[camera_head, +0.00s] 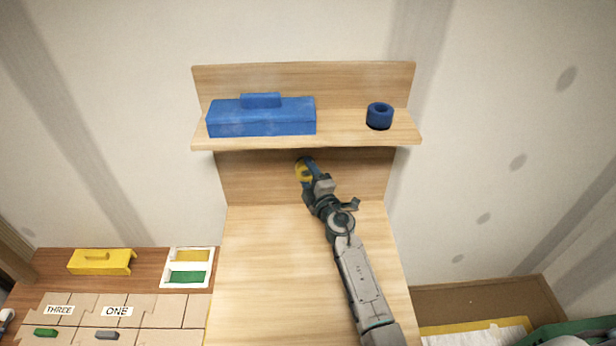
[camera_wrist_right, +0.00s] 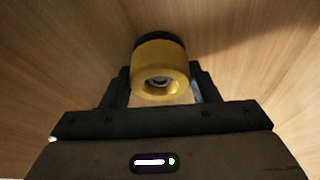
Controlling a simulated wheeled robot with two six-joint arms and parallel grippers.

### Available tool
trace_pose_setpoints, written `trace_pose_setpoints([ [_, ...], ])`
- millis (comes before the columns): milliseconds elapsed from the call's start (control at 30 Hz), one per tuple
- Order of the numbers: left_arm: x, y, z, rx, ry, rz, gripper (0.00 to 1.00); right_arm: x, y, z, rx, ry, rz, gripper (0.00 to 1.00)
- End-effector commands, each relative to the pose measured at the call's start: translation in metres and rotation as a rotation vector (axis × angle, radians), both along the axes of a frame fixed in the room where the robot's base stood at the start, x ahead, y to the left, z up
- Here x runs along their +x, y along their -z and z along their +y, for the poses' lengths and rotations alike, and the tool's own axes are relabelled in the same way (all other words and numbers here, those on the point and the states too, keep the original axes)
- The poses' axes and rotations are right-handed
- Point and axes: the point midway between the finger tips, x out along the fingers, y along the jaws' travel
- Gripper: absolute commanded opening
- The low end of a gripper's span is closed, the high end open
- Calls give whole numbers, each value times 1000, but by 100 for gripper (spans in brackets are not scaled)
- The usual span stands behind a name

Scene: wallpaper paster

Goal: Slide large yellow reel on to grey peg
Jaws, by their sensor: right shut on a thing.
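My right gripper (camera_head: 309,172) reaches up under the wooden shelf, close to the back panel. In the right wrist view its two dark fingers (camera_wrist_right: 160,76) stand on either side of the yellow reel (camera_wrist_right: 151,56) and are shut on it. The reel's round hole faces the wrist camera, and a dark round part shows behind its far end. I cannot make out the grey peg in either view. My left gripper is not in view.
The shelf (camera_head: 345,138) overhangs my right gripper and bears a blue box (camera_head: 262,117) and a blue reel (camera_head: 380,112). The wooden surface (camera_head: 270,270) below is bare.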

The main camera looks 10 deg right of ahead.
Motion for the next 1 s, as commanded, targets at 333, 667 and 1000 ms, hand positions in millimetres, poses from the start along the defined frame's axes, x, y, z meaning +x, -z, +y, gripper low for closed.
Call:
trace_pose_setpoints([
  [333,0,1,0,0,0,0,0,5,0,-1,1,0,0,80],
  [667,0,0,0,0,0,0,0,2,1,-1,0,0,1,80],
  [1000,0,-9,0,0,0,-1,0,-50,4,-11,-1,0,3,80],
])
